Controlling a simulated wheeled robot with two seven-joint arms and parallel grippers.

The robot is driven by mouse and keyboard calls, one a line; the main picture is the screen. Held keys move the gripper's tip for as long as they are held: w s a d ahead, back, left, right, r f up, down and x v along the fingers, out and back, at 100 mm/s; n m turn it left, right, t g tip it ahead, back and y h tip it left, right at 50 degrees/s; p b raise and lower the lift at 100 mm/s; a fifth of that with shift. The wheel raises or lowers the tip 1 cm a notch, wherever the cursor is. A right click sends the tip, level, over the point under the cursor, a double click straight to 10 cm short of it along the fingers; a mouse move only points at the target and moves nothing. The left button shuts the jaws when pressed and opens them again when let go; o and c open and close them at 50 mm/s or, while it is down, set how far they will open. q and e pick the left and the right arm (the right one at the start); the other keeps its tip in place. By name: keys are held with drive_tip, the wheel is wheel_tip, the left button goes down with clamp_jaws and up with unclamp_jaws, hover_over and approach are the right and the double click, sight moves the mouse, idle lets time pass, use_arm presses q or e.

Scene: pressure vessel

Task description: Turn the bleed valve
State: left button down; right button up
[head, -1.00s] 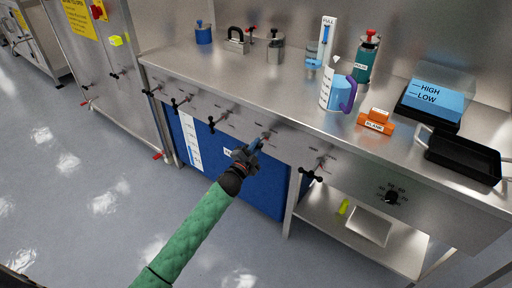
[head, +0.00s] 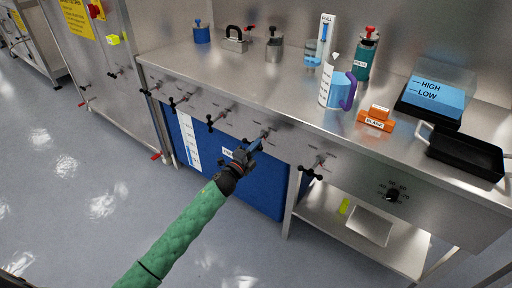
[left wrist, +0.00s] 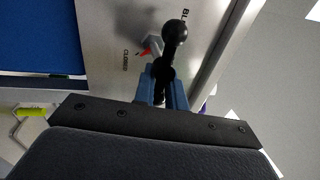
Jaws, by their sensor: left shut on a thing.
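The bleed valve's black handle (left wrist: 174,34) has a ball end and shows close up in the left wrist view. Beside it are a small red pointer (left wrist: 146,50), the word "CLOSED" and a label starting "BL". My left gripper (left wrist: 163,92) is shut on the handle, with a blue finger on each side of it. In the head view my left gripper (head: 254,146) is at the valve on the bench's front panel, and it hides most of that handle. My right gripper is not in view.
Several similar black-handled valves (head: 217,119) line the steel front panel, with another (head: 314,168) to the right. A blue panel (head: 265,190) is below. On the bench (head: 225,72) stand a jug (head: 338,90), an orange block (head: 376,119) and a black tray (head: 464,155). The floor in front is clear.

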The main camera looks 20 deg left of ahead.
use_arm(q)
drive_tip(key=shift+a+f, duration=0.1)
drive_tip(key=shift+f, duration=0.05)
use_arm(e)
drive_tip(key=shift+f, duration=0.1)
use_arm(q)
drive_tip(key=c, duration=1.5)
unclamp_jaws()
drive_tip(key=shift+c, duration=0.2)
